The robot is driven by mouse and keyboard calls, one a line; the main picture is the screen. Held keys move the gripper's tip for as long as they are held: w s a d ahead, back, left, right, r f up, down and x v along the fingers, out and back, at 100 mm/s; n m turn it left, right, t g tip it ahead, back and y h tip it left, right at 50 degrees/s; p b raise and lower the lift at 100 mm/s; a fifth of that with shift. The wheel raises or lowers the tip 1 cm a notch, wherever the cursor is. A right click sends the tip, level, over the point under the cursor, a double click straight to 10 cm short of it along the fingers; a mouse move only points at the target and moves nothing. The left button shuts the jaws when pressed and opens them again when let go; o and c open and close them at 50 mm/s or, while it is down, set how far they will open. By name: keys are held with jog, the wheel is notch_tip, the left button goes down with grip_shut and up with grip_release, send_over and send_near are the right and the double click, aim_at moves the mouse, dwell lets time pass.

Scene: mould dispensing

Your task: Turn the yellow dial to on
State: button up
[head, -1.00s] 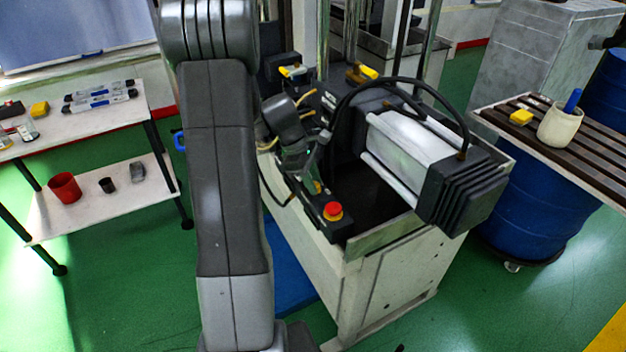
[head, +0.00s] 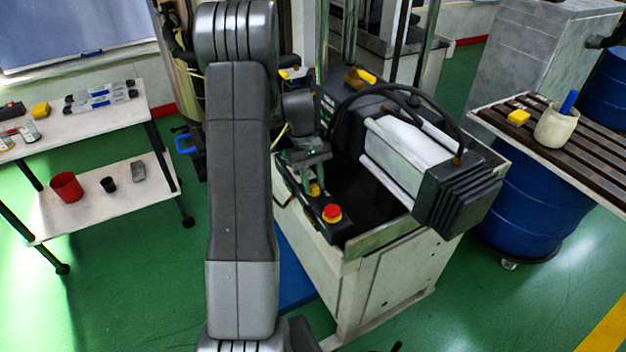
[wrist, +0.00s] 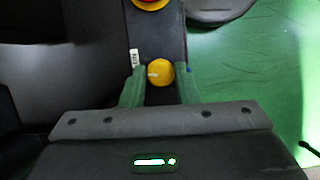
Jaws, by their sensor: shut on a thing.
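The yellow dial (wrist: 160,73) is round and sits on a dark control panel (wrist: 166,30). In the wrist view it lies between the two green fingers of my gripper (wrist: 161,84). The gripper is shut on the dial, one finger at each side. A small pale mark shows on the dial's face; I cannot tell its setting. In the head view a little of the dial (head: 316,190) shows just below my gripper (head: 311,178), at the left edge of the machine.
A red button (head: 332,212) sits on the same panel, close in front of the dial. A white shelf table (head: 95,120) is at left, a slatted bench (head: 560,150) at right.

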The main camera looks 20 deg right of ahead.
jog(key=shift+d+m+y, duration=0.1)
jog(key=shift+m+y, duration=0.8)
jog(key=shift+m, duration=1.3)
jog(key=o, duration=1)
jog(key=shift+c, duration=0.2)
jog(key=v, duration=1.3)
jog(key=shift+r+b, duration=0.35)
jog(key=shift+r, duration=0.15)
jog(key=shift+s+f, duration=0.15)
